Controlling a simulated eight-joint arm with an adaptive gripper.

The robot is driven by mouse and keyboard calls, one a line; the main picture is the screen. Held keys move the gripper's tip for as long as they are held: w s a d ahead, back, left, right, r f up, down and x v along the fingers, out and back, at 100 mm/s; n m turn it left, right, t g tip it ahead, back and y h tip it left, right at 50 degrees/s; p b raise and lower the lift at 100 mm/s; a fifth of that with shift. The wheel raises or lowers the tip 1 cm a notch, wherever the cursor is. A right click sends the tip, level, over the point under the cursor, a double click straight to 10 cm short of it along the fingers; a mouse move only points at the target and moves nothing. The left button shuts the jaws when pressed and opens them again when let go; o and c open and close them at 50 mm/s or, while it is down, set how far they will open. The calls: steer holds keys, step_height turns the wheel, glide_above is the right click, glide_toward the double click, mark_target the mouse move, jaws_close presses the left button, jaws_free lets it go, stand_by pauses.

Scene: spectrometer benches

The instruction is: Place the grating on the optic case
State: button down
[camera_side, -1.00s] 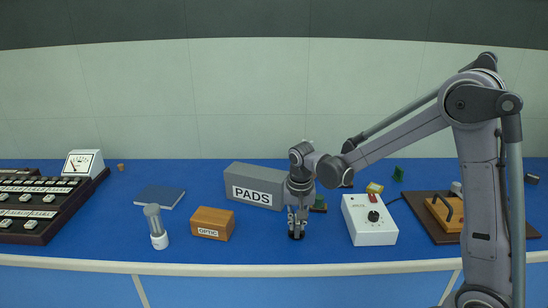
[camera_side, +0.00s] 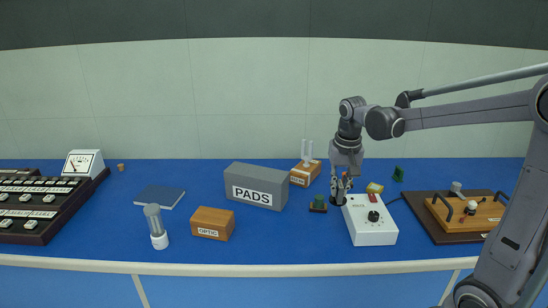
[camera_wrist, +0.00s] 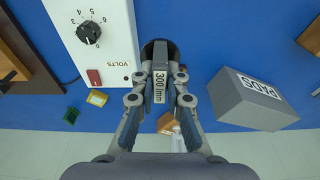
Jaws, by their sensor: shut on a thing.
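My gripper (camera_wrist: 160,98) is shut on the grating (camera_wrist: 160,86), a small piece with a "300 l/mm" label and a dark round part at its far end. In the side view my gripper (camera_side: 341,189) is just left of the white control box, with the dark grating (camera_side: 336,200) partly hidden at the fingers; I cannot tell whether it touches the bench. The optic case (camera_side: 212,224), a wooden box labelled "OPTIC", sits at the front, well left of my gripper. Its top looks bare.
The grey PADS box (camera_side: 256,186) stands between the optic case and my gripper. The white control box (camera_side: 369,220) is close on the right.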

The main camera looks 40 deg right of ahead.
steer(key=w+a+r, duration=0.2)
steer(key=w+a, duration=0.1)
steer(key=w, duration=0.3)
steer(key=w+a+r, duration=0.2)
steer(key=w, duration=0.5)
glide_above(213, 213)
steer(key=f, duration=0.4)
steer(key=shift+s+a+f, duration=0.3)
steer(key=shift+a, duration=0.05)
steer(key=shift+f, duration=2.05)
steer(key=shift+f, duration=0.1)
steer(key=c, duration=1.4)
jaws_free()
